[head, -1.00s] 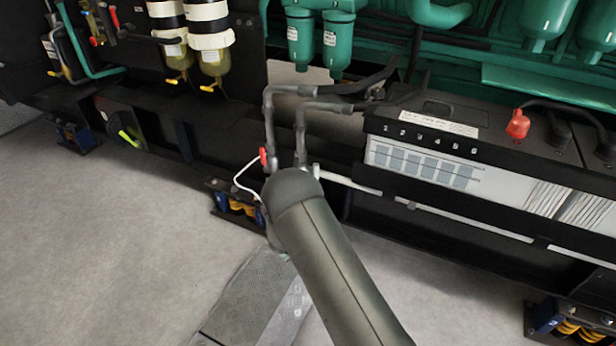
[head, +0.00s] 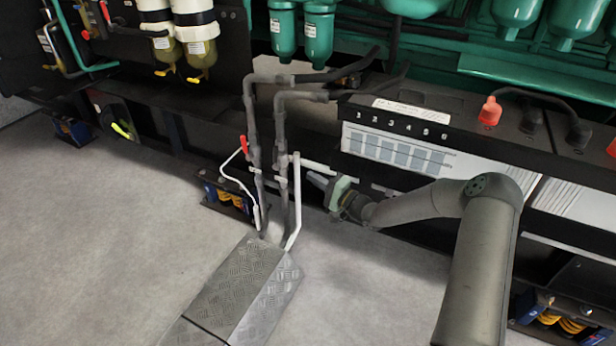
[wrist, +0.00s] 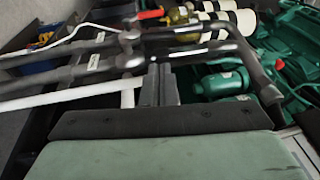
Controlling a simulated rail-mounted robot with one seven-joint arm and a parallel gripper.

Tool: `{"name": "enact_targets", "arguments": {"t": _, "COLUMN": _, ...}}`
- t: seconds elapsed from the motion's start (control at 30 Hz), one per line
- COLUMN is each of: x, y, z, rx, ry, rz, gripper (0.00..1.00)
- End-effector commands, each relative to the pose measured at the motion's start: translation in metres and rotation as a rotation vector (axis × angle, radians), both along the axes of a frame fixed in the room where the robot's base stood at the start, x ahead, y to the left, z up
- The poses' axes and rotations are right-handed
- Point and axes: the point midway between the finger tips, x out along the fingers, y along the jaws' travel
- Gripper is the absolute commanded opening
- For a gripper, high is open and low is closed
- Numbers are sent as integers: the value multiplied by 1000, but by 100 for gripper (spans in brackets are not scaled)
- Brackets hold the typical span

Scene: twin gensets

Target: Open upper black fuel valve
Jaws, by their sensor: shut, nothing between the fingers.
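Two dark fuel pipes come down side by side in the head view, the left pipe (head: 252,125) and the right pipe (head: 282,135). A red lever (head: 244,143) sits on the left pipe; it also shows in the wrist view (wrist: 150,14). Valve fittings (wrist: 130,38) show on the pipes in the wrist view. I cannot tell for sure which is the upper black fuel valve. My gripper (head: 314,179) is right of the pipes, pointing left at them, apart from the red lever. Its fingers (wrist: 161,72) are shut and empty, close to the pipes.
A white pipe (head: 295,200) stands beside the right dark pipe. A battery box (head: 395,150) is behind and right of my gripper. A treadplate cover (head: 245,285) lies on the floor below the pipes. Green canisters (head: 318,38) hang above. Open floor (head: 100,230) is at left.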

Motion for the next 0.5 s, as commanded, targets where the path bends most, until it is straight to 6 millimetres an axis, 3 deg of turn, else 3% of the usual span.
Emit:
{"name": "enact_targets", "arguments": {"t": 0.3, "x": 42, "y": 55, "z": 4, "rx": -4, "ry": -1, "rz": 3, "gripper": 0}}
{"name": "enact_targets", "arguments": {"t": 0.5, "x": 62, "y": 81, "z": 9, "rx": -4, "ry": -1, "rz": 1, "gripper": 0}}
